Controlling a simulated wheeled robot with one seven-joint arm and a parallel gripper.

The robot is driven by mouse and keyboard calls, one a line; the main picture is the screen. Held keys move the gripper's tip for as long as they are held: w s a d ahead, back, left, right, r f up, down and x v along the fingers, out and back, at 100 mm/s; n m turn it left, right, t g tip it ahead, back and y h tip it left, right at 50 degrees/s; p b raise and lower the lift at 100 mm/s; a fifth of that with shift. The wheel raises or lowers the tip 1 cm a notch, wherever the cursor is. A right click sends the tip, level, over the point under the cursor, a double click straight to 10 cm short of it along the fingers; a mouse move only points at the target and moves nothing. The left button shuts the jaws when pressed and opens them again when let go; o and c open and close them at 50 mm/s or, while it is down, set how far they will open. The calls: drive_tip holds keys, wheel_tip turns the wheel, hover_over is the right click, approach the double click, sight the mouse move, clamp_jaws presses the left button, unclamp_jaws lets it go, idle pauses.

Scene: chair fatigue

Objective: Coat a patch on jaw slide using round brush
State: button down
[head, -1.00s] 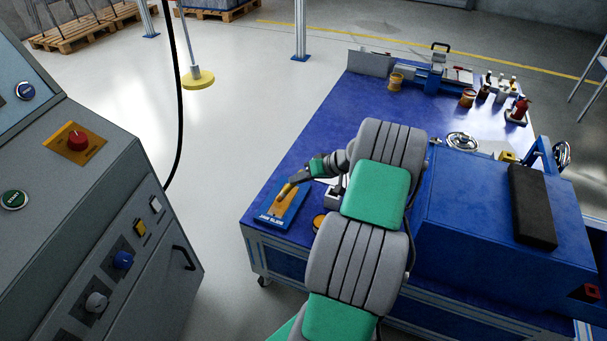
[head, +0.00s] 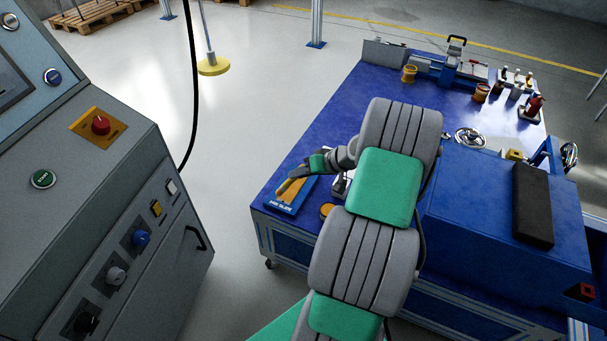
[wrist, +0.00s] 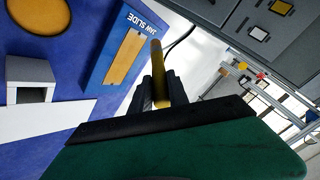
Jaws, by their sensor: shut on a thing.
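The jaw slide (head: 284,207) is a blue plate with a tan strip, lying flat near the table's front left corner. In the wrist view the slide (wrist: 98,78) shows its "JAW SLIDE" label and the tan strip (wrist: 123,60). My gripper (wrist: 158,84) is shut on the round brush (wrist: 157,58), a thin yellow-brown handle standing out between the fingers. The brush's far end appears beside the slide's edge in the wrist view; I cannot tell whether it touches. In the head view my gripper (head: 298,172) is just above the slide's far part.
A round orange-topped pot (head: 326,210) and a grey block (head: 341,184) stand right of the slide. A large blue housing (head: 475,205) fills the table's right side. A grey control cabinet (head: 130,215) stands left, across open floor. The table's middle beyond my arm is clear.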

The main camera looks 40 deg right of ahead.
drive_tip(key=shift+r+p, duration=1.45)
drive_tip(key=shift+r, duration=0.9)
